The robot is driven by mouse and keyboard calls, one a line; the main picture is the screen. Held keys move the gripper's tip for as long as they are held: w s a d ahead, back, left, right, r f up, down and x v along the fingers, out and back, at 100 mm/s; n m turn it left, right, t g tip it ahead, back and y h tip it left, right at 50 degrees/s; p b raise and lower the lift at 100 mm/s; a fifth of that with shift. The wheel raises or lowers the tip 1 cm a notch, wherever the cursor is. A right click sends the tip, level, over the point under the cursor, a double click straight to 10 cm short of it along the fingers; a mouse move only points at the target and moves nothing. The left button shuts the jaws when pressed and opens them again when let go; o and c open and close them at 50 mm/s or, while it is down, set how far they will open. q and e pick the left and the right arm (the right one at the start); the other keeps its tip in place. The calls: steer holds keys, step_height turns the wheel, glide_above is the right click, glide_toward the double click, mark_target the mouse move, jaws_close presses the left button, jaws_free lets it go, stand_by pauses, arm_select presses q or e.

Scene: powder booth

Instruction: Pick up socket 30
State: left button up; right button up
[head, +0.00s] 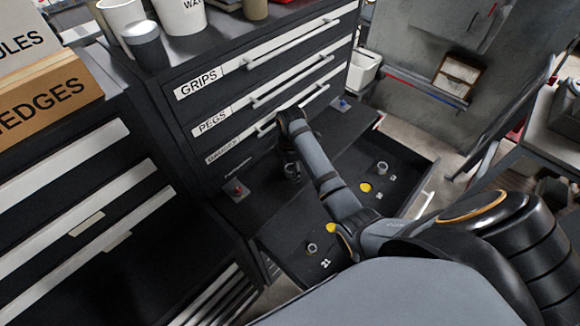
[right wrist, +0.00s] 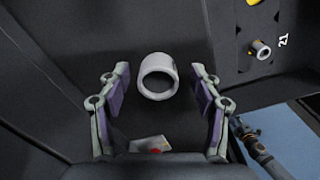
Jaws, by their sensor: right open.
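A grey, ring-like socket (right wrist: 157,70) shows in the right wrist view, its round opening facing the camera. No number can be read on or beside it, so I cannot tell from a label that it is socket 30. My right gripper (right wrist: 160,98) is open, with one finger on each side of this socket and visible gaps between. In the head view my right gripper (head: 292,168) points down over the dark ledge in front of the labelled drawers, and the socket cannot be made out clearly there. My left gripper is not in view.
An open dark drawer (head: 290,235) holds a socket (head: 311,248) near the number 21, another socket (head: 382,167) and yellow discs. A red knob (head: 237,189) and a blue one (head: 343,103) sit on the ledge (head: 262,182). The drawer cabinet (head: 240,75) stands close behind.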

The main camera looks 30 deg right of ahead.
steer(key=shift+w+f, duration=0.25)
steer(key=shift+w, duration=0.2)
steer(key=shift+c, duration=0.5)
steer(key=shift+s+r, duration=0.2)
steer(key=shift+s, duration=0.3)
steer(key=c, duration=0.5)
steer(key=shift+c, duration=1.2)
steer(key=shift+w, duration=0.1)
jaws_close()
